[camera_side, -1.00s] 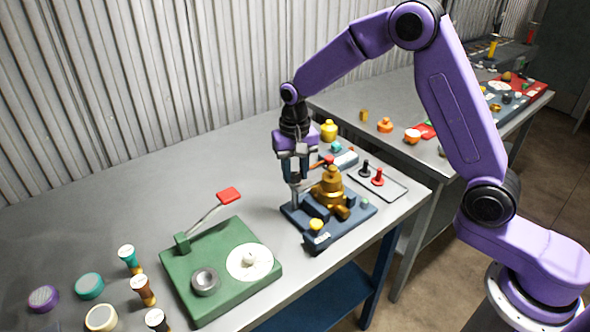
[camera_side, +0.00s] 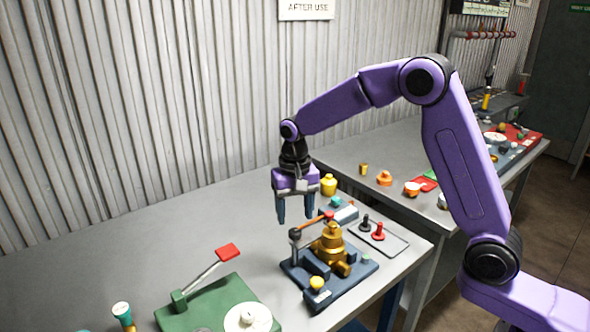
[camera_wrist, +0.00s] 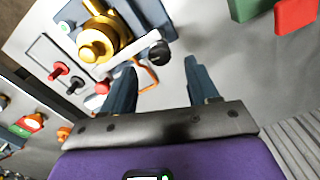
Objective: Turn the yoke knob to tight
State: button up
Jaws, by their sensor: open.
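A blue fixture (camera_side: 335,288) on the bench carries a brass valve body (camera_side: 331,247). A black knob (camera_side: 295,234) sits on top of an upright post at the fixture's left; I take it to be the yoke knob. In the wrist view the black knob (camera_wrist: 159,53) shows at the end of a grey bar, beside the brass valve (camera_wrist: 98,40). My gripper (camera_side: 295,219) is open and empty, pointing down above the knob and apart from it. In the wrist view my fingers (camera_wrist: 160,66) stand on either side of the line to the knob. No tight marking is readable.
An orange rod (camera_side: 312,223) runs close by the knob toward a red cap. A grey tray (camera_side: 385,240) with black and red plugs lies right of the fixture. A green board (camera_side: 205,305) with a red-ended lever stands at front left. Bare bench lies between.

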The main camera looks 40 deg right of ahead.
aim_at(295, 233)
notch_tip(295, 233, up, 13)
dwell(0.3)
jog(key=shift+s, duration=0.1)
jog(key=s+a+f+n, duration=0.25)
jog(key=s+n, duration=0.55)
jog(key=s, duration=0.7)
jog(key=s+d+f+n, duration=0.3)
jog(key=s+d+n, duration=0.1)
jog(key=s, duration=0.6)
jog(key=s+d+f+n, duration=0.4)
jog(key=s+d, duration=0.1)
jog(key=s, duration=0.5)
jog(key=shift+n, duration=0.3)
jog(key=shift+d, duration=0.1)
